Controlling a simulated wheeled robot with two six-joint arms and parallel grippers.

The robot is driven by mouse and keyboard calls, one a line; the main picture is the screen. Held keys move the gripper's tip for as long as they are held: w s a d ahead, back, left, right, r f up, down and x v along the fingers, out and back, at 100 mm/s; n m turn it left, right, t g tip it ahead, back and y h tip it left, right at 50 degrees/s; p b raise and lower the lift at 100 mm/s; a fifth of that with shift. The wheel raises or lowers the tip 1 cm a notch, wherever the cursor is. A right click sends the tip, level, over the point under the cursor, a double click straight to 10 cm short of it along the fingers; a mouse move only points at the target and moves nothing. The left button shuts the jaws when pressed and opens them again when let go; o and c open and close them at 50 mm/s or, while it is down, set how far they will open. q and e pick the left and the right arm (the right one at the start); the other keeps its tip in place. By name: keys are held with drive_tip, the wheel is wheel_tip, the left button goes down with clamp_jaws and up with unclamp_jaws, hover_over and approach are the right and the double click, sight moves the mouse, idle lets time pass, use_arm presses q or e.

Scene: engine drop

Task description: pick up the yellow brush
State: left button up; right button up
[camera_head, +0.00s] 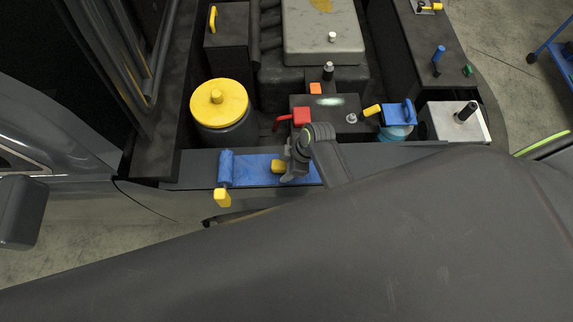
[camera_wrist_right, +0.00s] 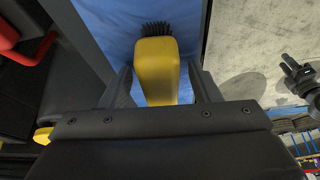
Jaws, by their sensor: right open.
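The yellow brush (camera_wrist_right: 157,70) lies on a blue cloth (camera_head: 250,168) on the front ledge of the engine bay. In the wrist view its yellow handle points at me and black bristles (camera_wrist_right: 157,28) show at its far end. In the head view only a small yellow part (camera_head: 277,166) shows beside my right gripper (camera_head: 288,168), which hides the rest. My right gripper is open, with one finger on each side of the yellow handle and small gaps between.
A blue tool (camera_head: 226,168) with a yellow handle lies at the cloth's left end. Behind the ledge stand a yellow-capped reservoir (camera_head: 219,100), a red part (camera_head: 300,116) and a blue part with a yellow handle (camera_head: 397,113). A white box (camera_head: 440,120) stands at the right.

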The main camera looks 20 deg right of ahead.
drive_tip(key=c, duration=1.1)
drive_tip(key=shift+r, duration=0.2)
drive_tip(key=shift+r, duration=0.6)
wheel_tip(320, 180, up, 8)
drive_tip(key=shift+r+b, duration=0.25)
drive_tip(key=shift+b, duration=0.65)
